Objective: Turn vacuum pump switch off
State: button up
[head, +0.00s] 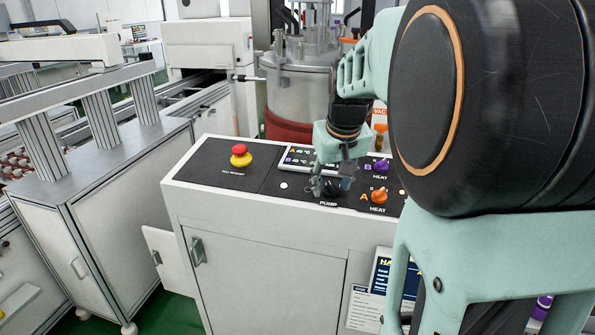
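The control panel (235,190) is a black sloped top on a white cabinet. A dark knob (333,188) shows just above the label "PUMP" on the panel. My gripper (331,184) points down at this knob, with its fingertips right at it. The fingers hide much of the knob, so its pointer direction does not show. I cannot tell whether the fingers touch it or how far they are closed.
A purple knob (382,165) and an orange knob (379,195), marked HEAT, sit close right of my gripper. A red emergency button (239,150) on a yellow base is at the panel's left. A metal tank (300,90) stands behind. A cabinet door (171,260) hangs open at lower left.

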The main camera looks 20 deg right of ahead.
jog(key=v, duration=0.7)
jog(key=shift+r, duration=0.2)
jog(key=shift+s, duration=0.15)
